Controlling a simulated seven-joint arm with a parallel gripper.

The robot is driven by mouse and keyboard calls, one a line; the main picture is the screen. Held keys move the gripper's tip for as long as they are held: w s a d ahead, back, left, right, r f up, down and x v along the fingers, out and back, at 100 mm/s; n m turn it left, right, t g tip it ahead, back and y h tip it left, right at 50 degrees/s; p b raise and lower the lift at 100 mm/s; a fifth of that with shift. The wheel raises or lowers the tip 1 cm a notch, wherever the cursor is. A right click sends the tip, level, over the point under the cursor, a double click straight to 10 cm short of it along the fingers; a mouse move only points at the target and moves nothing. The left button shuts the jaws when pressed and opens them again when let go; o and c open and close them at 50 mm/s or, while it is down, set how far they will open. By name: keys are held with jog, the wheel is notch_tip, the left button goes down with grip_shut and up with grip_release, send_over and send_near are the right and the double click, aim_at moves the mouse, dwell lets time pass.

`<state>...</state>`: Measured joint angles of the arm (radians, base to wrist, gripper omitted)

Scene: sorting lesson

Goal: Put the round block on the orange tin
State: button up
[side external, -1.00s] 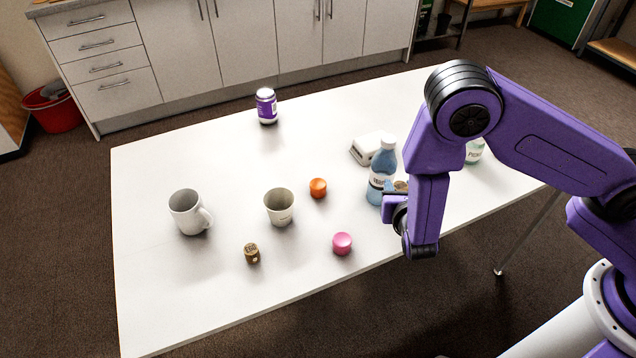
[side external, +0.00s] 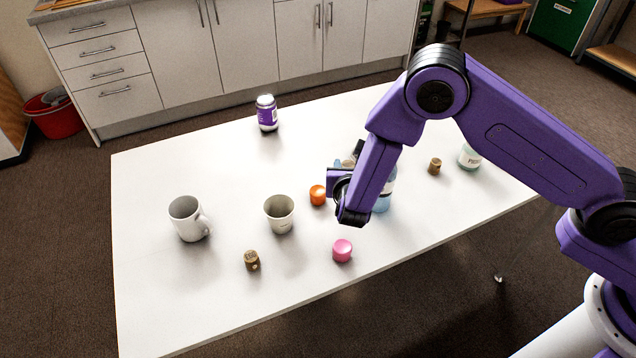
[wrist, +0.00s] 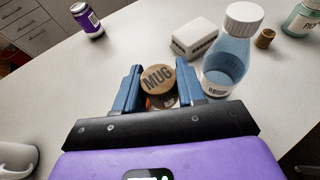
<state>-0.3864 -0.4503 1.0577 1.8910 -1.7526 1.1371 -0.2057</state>
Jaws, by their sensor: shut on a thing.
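A round wooden block (wrist: 157,78) with "MUG" written on its top is between the two blue fingers of my gripper (wrist: 155,88) in the wrist view. The fingers are shut on it and it is off the table. In the side view my gripper (side external: 345,166) is just right of and above the orange tin (side external: 317,195), and the block is mostly hidden there. The orange tin is small, low and round and stands on the table. In the wrist view a strip of orange (wrist: 153,104) shows just under the block. I cannot tell whether they touch.
A blue bottle (wrist: 229,52) and a white box (wrist: 195,40) stand close on the right. A cup (side external: 279,213), mug (side external: 186,220) and pink tin (side external: 342,250) are nearby. Other wooden blocks stand at left (side external: 252,260) and right (side external: 435,166). The table's back left is mostly clear.

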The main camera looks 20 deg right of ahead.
jog(key=w+a+f, duration=0.2)
jog(key=w, duration=0.2)
send_over(318, 189)
jog(key=f, duration=0.5)
jog(key=shift+s+f, duration=0.25)
jog(key=shift+f, duration=0.05)
jog(key=shift+w+f, duration=0.15)
jog(key=shift+f, duration=1.5)
jog(key=shift+f, duration=0.15)
jog(key=o, duration=1)
